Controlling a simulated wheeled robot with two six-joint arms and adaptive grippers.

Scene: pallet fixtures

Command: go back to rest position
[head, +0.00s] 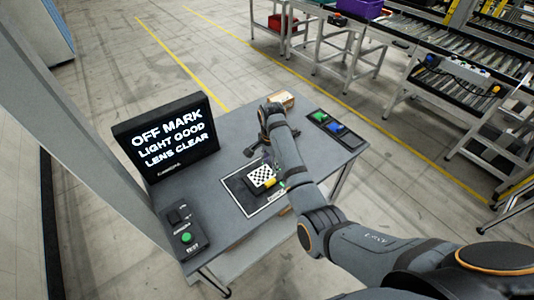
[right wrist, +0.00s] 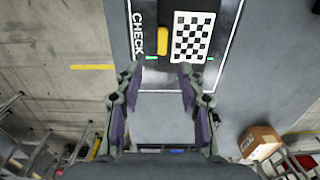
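My right gripper (head: 255,148) is over the far part of the grey table (head: 225,135), with its arm reaching in from the lower right. In the right wrist view the two fingers (right wrist: 158,75) stand apart with nothing between them. Ahead of them lies a dark pad with a white outline (right wrist: 143,87) and the word CHECK. On it are a black-and-white checkered plate (right wrist: 192,38) and a yellow block (right wrist: 162,40); the checkered plate also shows in the head view (head: 262,176). My left gripper is in neither view.
A monitor (head: 165,138) reads OFF MARK, LIGHT GOOD, LENS CLEAR. A box with a green TEST button (head: 186,238) is at the near left. A cardboard box (right wrist: 260,141) and a dark tray (head: 346,139) with green and blue items are on the table. Roller racks (head: 460,70) stand beyond.

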